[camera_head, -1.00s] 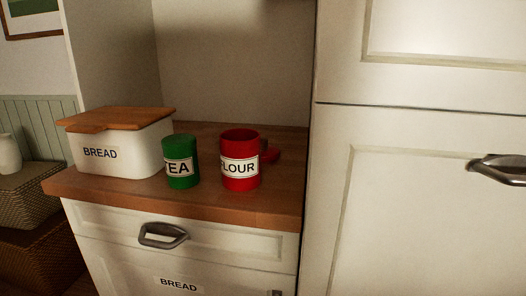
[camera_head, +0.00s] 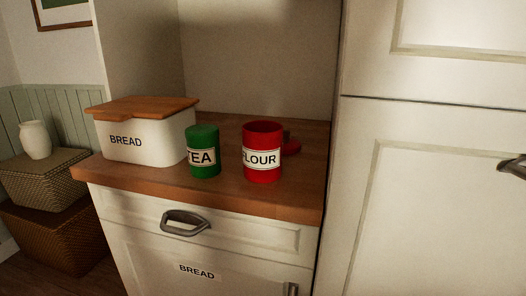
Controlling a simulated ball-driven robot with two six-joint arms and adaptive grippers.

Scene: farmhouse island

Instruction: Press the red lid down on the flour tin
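The red flour tin (camera_head: 263,170) stands upright on the wooden counter in the head view, with its FLOUR label facing me. Its top looks open. The red lid (camera_head: 291,147) lies on the counter behind the tin, to its right, partly hidden by the tin. It is apart from the tin's rim. Neither of my grippers is in view.
A green TEA tin (camera_head: 204,163) stands just left of the flour tin. A white BREAD bin (camera_head: 139,144) with a wooden lid is further left. A tall cabinet (camera_head: 430,200) closes off the right. The counter (camera_head: 229,198) is bare along the front.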

